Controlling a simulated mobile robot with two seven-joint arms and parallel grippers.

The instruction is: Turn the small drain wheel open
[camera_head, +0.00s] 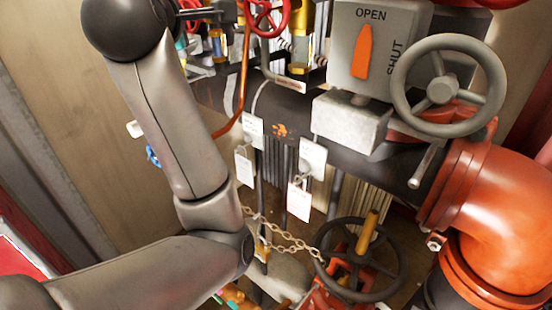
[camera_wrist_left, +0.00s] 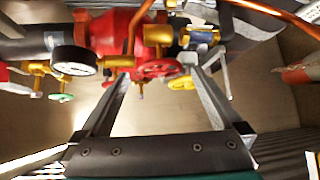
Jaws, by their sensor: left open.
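Several small wheels show, and no label tells which is the drain wheel. In the left wrist view a small red wheel (camera_wrist_left: 158,69) on a red valve body lies beyond my left gripper (camera_wrist_left: 157,76), between its fingertips in the picture. A yellow wheel (camera_wrist_left: 181,83) is just right of it, partly behind the right finger. A green wheel (camera_wrist_left: 61,97) is at the left. My left gripper is open, with nothing between its fingers. In the head view a red wheel (camera_head: 267,14) shows at the top, near the end of my left arm. My right gripper is out of view.
A pressure gauge (camera_wrist_left: 75,61) and copper pipe (camera_wrist_left: 138,25) are close by. A grey handwheel (camera_head: 446,85) stands beside an OPEN/SHUT indicator box (camera_head: 345,45). A black handwheel (camera_head: 385,285), chain (camera_head: 285,238), hanging tags (camera_head: 299,201) and large red pipe (camera_head: 505,215) fill the lower right.

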